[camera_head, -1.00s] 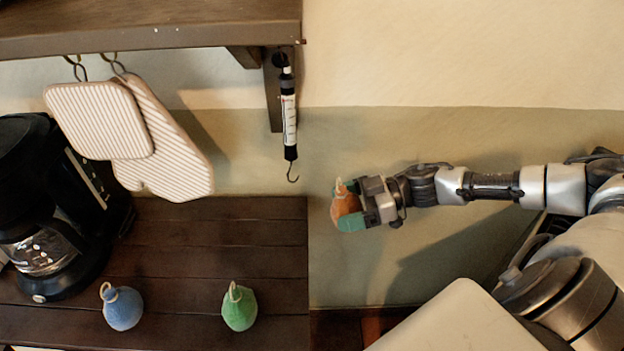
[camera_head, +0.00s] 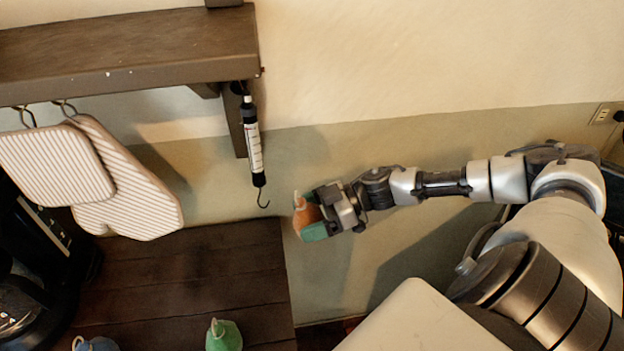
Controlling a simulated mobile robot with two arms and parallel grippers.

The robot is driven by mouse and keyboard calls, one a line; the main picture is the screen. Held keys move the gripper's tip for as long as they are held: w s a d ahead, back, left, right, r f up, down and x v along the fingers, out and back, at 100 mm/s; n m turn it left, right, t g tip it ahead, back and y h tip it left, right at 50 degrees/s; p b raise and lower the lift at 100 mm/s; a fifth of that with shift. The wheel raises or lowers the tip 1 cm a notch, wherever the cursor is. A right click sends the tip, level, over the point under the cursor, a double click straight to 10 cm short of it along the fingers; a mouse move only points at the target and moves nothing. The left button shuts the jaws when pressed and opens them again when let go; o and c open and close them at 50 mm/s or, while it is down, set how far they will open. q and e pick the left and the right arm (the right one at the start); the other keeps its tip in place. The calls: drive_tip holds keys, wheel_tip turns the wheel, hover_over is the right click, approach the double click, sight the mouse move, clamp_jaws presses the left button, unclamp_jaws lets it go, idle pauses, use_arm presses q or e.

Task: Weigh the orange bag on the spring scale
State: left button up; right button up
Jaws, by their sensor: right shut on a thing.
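The orange bag (camera_head: 304,214) is held in my right gripper (camera_head: 311,218), which is shut on it. A pale loop stands up from the top of the bag. The spring scale (camera_head: 254,140) hangs upright under the right end of the wall shelf, with a white marked body and black ends. Its bare hook (camera_head: 263,199) hangs at the bottom. The bag is just to the right of the hook and slightly lower, apart from it in the picture; the depth between them is hard to tell. My left gripper is not in view.
On the dark counter (camera_head: 190,275) are a green bag (camera_head: 224,337) and a blue bag (camera_head: 95,344), both cut by the frame. A black coffee maker (camera_head: 30,240) stands left.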

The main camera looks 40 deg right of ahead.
drive_tip(key=shift+w+a, duration=0.55)
drive_tip(key=shift+a, duration=0.2)
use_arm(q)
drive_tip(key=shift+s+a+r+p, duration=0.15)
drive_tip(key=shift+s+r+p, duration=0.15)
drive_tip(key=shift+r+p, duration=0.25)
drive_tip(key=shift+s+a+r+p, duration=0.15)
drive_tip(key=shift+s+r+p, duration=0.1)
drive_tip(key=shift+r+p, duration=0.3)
use_arm(e)
drive_tip(key=shift+w+a, duration=0.35)
drive_tip(key=shift+a, duration=0.2)
drive_tip(key=shift+w+a, duration=0.3)
drive_tip(key=shift+a, duration=0.25)
use_arm(q)
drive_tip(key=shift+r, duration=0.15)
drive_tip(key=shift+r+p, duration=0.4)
drive_tip(key=shift+p, duration=0.15)
use_arm(e)
drive_tip(key=shift+w+a+f, duration=0.1)
drive_tip(key=shift+w+a, duration=0.1)
drive_tip(key=shift+a, duration=0.25)
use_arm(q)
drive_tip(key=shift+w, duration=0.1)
use_arm(e)
drive_tip(key=shift+f, duration=0.15)
